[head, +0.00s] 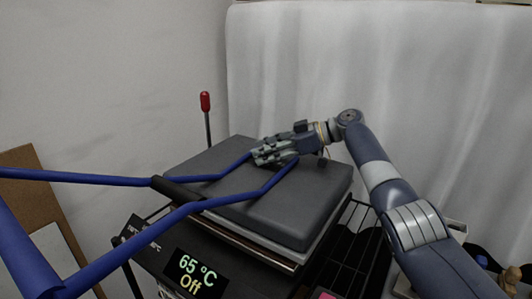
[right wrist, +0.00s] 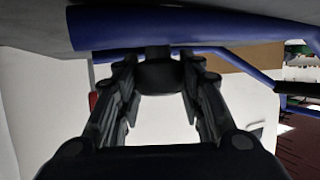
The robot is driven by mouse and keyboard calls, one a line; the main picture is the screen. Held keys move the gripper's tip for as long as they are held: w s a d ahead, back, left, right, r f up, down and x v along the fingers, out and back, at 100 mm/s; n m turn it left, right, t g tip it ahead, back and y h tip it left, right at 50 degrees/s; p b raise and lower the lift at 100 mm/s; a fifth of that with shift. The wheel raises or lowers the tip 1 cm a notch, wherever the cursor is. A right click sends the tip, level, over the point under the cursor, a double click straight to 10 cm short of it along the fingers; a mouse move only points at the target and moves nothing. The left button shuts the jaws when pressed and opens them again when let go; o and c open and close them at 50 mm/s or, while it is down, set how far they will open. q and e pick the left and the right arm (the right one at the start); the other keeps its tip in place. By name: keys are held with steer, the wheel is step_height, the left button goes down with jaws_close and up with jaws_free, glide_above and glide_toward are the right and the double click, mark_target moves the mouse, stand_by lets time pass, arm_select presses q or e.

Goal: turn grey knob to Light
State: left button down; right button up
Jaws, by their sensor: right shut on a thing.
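My right gripper (head: 264,154) reaches in from the right over the dark grey lid of the press (head: 300,205), between the arms of the blue handle. In the right wrist view its fingers are closed around a dark rounded piece (right wrist: 160,76), which looks like the grey knob. The fingers hide the knob in the head view. No Light marking can be read. The press display (head: 190,275) reads 65 °C and Off. My left gripper is not in view.
The blue handle (head: 100,178) with a black grip extends left from the press. A red-tipped lever (head: 205,102) stands upright behind it. A black wire rack (head: 350,250) is to the right. A brown board (head: 35,185) leans at the left wall. A white curtain hangs behind.

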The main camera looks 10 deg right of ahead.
steer(key=shift+f, duration=0.1)
stand_by(0.5)
steer(key=o, duration=1.1)
steer(key=shift+c, duration=0.2)
steer(key=v, duration=1.2)
steer(key=shift+w, duration=0.15)
